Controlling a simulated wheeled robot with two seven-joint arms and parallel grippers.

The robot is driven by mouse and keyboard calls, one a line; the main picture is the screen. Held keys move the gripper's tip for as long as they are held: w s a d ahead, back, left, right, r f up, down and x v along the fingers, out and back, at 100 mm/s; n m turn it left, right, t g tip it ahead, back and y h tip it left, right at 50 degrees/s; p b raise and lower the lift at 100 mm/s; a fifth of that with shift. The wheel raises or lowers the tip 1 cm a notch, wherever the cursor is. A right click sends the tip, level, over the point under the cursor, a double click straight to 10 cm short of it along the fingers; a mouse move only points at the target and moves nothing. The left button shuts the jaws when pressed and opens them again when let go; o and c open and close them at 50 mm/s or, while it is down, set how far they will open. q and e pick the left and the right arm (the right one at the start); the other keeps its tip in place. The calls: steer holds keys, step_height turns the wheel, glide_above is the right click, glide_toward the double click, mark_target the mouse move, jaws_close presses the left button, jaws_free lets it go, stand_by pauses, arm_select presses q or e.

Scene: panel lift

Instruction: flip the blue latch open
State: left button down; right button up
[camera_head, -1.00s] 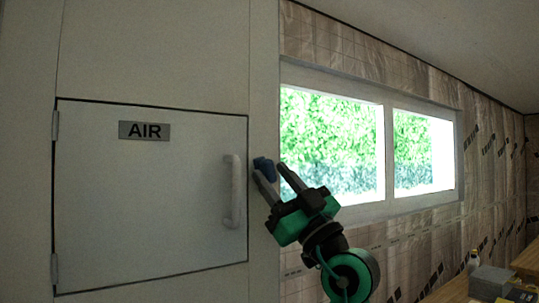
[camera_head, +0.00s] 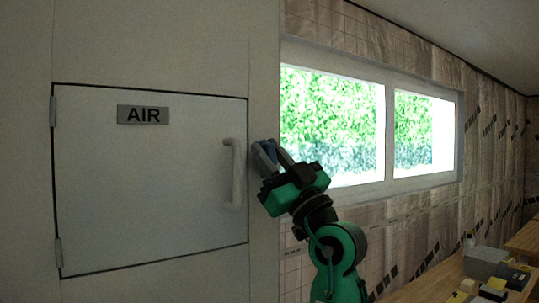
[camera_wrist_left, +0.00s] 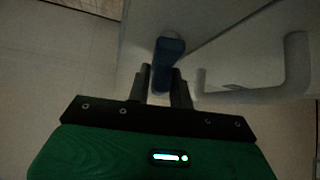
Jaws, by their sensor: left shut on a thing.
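The blue latch (camera_head: 264,154) sits at the right edge of the frame beside the door marked AIR (camera_head: 140,190). It also shows in the left wrist view (camera_wrist_left: 169,48), sticking out between my fingers. My left gripper (camera_head: 269,153) is at the latch, its dark fingers shut on it, one on each side; this shows in the left wrist view (camera_wrist_left: 163,80) too. The fingers hide part of the latch in the head view. The door lies flush in its frame. My right gripper is not in view.
A white handle (camera_head: 234,175) stands on the door just left of my gripper. A window (camera_head: 388,140) is in the wall on the right. A wooden table (camera_head: 440,278) with a grey box (camera_head: 484,262) and small items is at the lower right.

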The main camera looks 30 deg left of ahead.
arm_select(q)
steer(key=m+t, duration=0.2)
steer(key=shift+w+r+m+t, duration=0.1)
steer(key=shift+w+m+t, duration=0.05)
steer(key=shift+m+t, duration=0.2)
steer(key=shift+w+d+m+t+h+p, duration=0.1)
steer(key=shift+m+t+h+p, duration=0.25)
steer(key=shift+m+t, duration=0.6)
steer(key=shift+w+d+m+t+h+p, duration=0.1)
steer(key=shift+m+t+h+p, duration=0.25)
steer(key=shift+m+t, duration=0.55)
steer(key=c, duration=1.4)
jaws_free()
steer(key=shift+o, duration=0.2)
